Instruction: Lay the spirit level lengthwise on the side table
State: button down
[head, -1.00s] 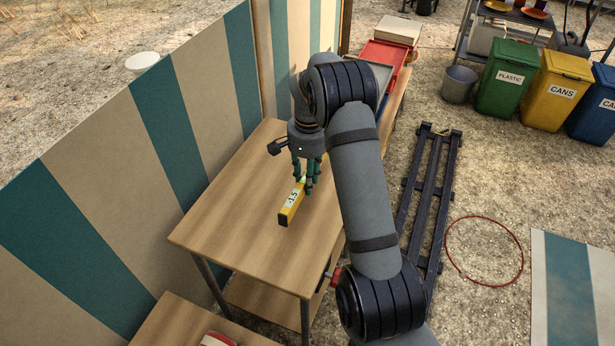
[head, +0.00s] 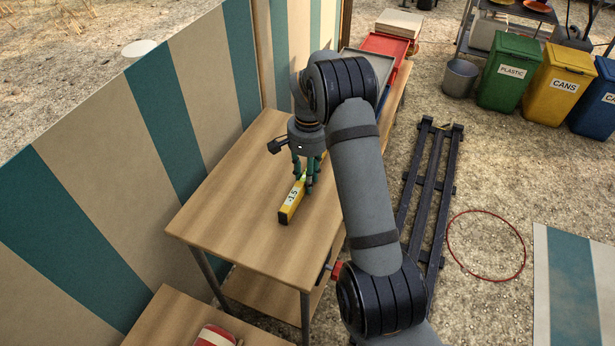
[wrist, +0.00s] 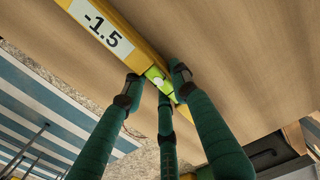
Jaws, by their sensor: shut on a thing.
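The yellow spirit level (head: 290,207) with a white "-1.5" label is at the wooden side table (head: 230,215), its long side running roughly along the table's length. In the head view I cannot tell whether it touches the top or is just above it. My gripper (head: 305,182) has its green fingers around the level's middle, pointing down. In the wrist view the level (wrist: 97,22) runs diagonally, and the fingertips (wrist: 158,82) are closed at its green vial. The level's far end is hidden behind my gripper and arm in the head view.
Red and grey trays (head: 385,46) stand beyond the table. A striped wall (head: 165,120) runs along its left side. Another wooden surface with a red and white item (head: 215,336) is at the bottom. The near part of the table is bare.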

jog(key=shift+f, duration=0.15)
jog(key=c, duration=1.3)
grip_release()
notch_tip(320, 180, up, 12)
jog(key=shift+w+r, duration=0.1)
jog(key=shift+w, duration=0.05)
notch_tip(320, 180, down, 12)
jog(key=shift+f, duration=0.1)
jog(key=shift+r, duration=0.25)
